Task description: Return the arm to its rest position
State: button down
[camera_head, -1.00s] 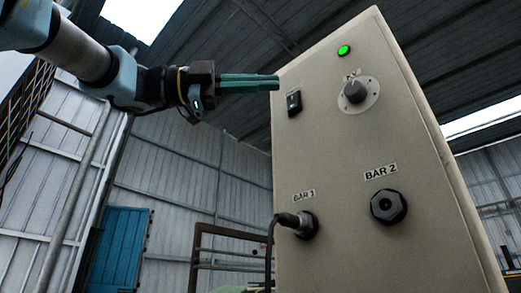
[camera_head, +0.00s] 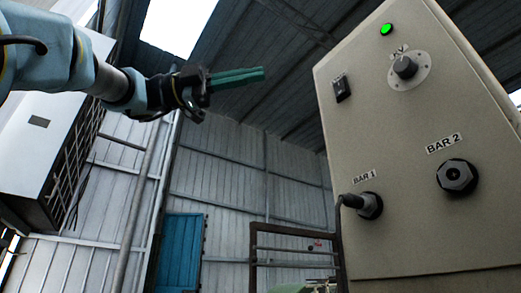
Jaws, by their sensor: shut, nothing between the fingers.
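My gripper (camera_head: 237,79) is at the upper left of the head view, with its green fingers shut together and nothing between them. It points right, towards the beige control box (camera_head: 400,220), and is clear of it by a visible gap. My arm comes in from the left edge. The box has a lit green lamp (camera_head: 386,29), a black rocker switch (camera_head: 341,88) and a round knob (camera_head: 404,67). A plug sits in the BAR 1 socket (camera_head: 369,206). The BAR 2 socket (camera_head: 457,177) has no plug in it.
A white cabinet (camera_head: 40,150) with a dark grille stands at the left, behind my arm. A brown metal railing (camera_head: 295,232) is left of the box, low down. A blue door (camera_head: 180,252) is in the far corrugated wall. The air between gripper and box is free.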

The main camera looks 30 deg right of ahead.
jog(key=shift+w, duration=0.1)
dwell(0.5)
jog(key=w+d+f+n+t+h, duration=0.2)
jog(key=w+n+t+h, duration=0.55)
jog(key=w, duration=0.65)
jog(key=w+d+f+n+t+h, duration=0.2)
jog(key=w+n+t+h, duration=0.2)
jog(key=w+n+t, duration=0.7)
jog(key=w+a+f+n+t+y, duration=0.55)
jog(key=w+f+n, duration=0.25)
jog(key=w+f, duration=0.25)
jog(key=w+a+f+n+t+y, duration=0.45)
jog(key=w+f+n+y, duration=0.3)
jog(key=w+f, duration=0.3)
jog(key=s+a+f+n+g+y+p, duration=0.15)
jog(key=a+f+n+y, duration=0.35)
jog(key=f, duration=0.9)
jog(key=a+f+n+g+y, duration=0.2)
jog(key=a+f+g+y, duration=0.3)
jog(key=f, duration=0.9)
jog(key=s+a+f+n+g, duration=0.1)
jog(key=s+a+f+g, duration=0.2)
jog(key=s+f, duration=0.6)
jog(key=s+a+f+n+g+y, duration=0.1)
jog(key=s+a+f+g, duration=0.3)
jog(key=s+f, duration=0.6)
jog(key=s+a+n, duration=0.1)
jog(key=s+a, duration=0.1)
jog(key=s, duration=0.1)
jog(key=shift+f, duration=0.15)
